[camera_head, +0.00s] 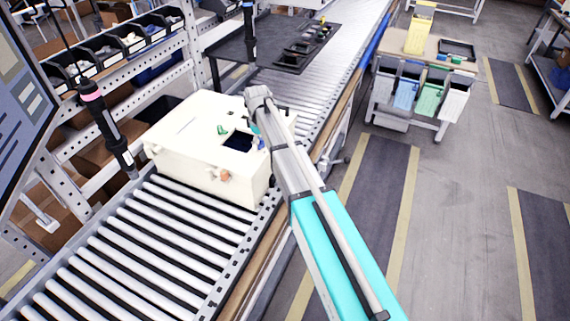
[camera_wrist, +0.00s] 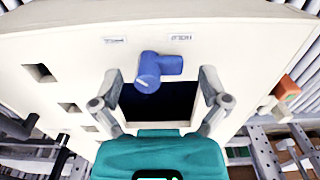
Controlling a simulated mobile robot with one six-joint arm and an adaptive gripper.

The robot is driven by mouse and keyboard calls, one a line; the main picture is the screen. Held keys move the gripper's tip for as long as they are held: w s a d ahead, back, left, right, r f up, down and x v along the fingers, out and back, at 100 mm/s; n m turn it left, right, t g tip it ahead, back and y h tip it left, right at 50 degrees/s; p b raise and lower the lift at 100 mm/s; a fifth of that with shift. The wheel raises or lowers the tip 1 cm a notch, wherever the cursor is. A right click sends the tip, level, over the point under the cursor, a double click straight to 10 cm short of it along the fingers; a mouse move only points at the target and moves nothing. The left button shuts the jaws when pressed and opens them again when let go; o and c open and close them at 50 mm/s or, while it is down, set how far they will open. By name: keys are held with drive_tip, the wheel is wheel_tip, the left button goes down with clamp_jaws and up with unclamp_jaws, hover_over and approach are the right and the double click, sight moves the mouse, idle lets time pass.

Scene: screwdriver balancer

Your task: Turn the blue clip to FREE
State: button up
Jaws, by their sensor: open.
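The blue clip (camera_wrist: 160,68) sits on the top face of the cream box (camera_wrist: 60,45), beside a dark square opening (camera_wrist: 158,103). Its round end is at left and its arm points right, under a label (camera_wrist: 180,37) that reads HOLD upside down. A second label (camera_wrist: 115,40), too small to read surely, is to the left. My gripper (camera_wrist: 161,76) is open, with one finger on each side of the clip and opening; neither finger visibly touches the clip. In the head view the cream box (camera_head: 190,135) rests on the roller conveyor, and my arm partly covers its right side.
A green part (camera_head: 222,129) stands on the box left of the opening. An orange knob (camera_head: 223,175) is on its front side. A black hanging tool (camera_head: 108,125) is left of the box. The conveyor rollers (camera_head: 150,240) in front are clear.

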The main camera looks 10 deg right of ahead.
drive_tip(key=shift+w+a+m, duration=0.15)
drive_tip(key=shift+m, duration=2.05)
drive_tip(key=m, duration=0.4)
drive_tip(key=shift+w+a, duration=0.1)
drive_tip(key=shift+w, duration=0.1)
drive_tip(key=m, duration=0.5)
drive_tip(key=shift+w, duration=0.2)
drive_tip(key=m, duration=0.4)
drive_tip(key=shift+w, duration=0.2)
wheel_tip(320, 180, up, 14)
drive_tip(key=p, duration=1.4)
drive_tip(key=s+d+f+n+b, duration=0.1)
drive_tip(key=s+d+f+b, duration=0.4)
drive_tip(key=s, duration=0.3)
drive_tip(key=s+d+f+n+b, duration=0.2)
drive_tip(key=s+d+f+b, duration=0.4)
drive_tip(key=s, duration=0.3)
drive_tip(key=s+d+f+n+b, duration=0.2)
drive_tip(key=s+d+f+b, duration=0.3)
drive_tip(key=s+f+b, duration=0.3)
drive_tip(key=shift+s+d, duration=0.35)
drive_tip(key=shift+s, duration=0.3)
drive_tip(key=shift+s, duration=0.1)
